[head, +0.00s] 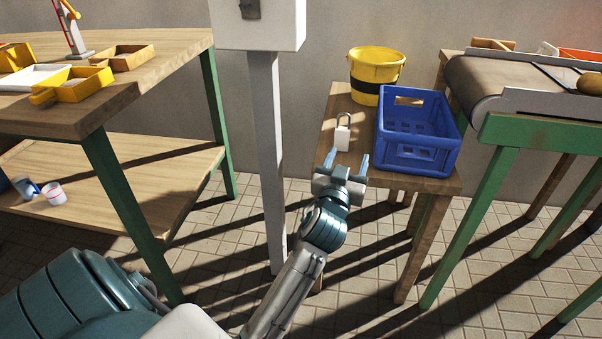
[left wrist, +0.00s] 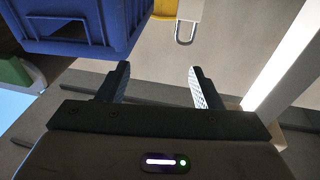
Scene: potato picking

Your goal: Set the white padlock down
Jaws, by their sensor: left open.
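The white padlock (head: 342,138) is on the small wooden table (head: 363,113), left of the blue crate, with its grey shackle toward the back. I cannot tell whether it stands or lies flat. My left gripper (head: 347,159) is over the front of the table, just short of the padlock. Its fingers are apart and empty, as the left wrist view also shows (left wrist: 157,76). My right gripper is out of view.
The blue crate (head: 411,159) stands close right of the left gripper, with a yellow bucket (head: 376,70) behind it. A grey post (head: 267,150) rises left of the table. A conveyor (head: 500,83) is at the right, a workbench (head: 125,85) at the left.

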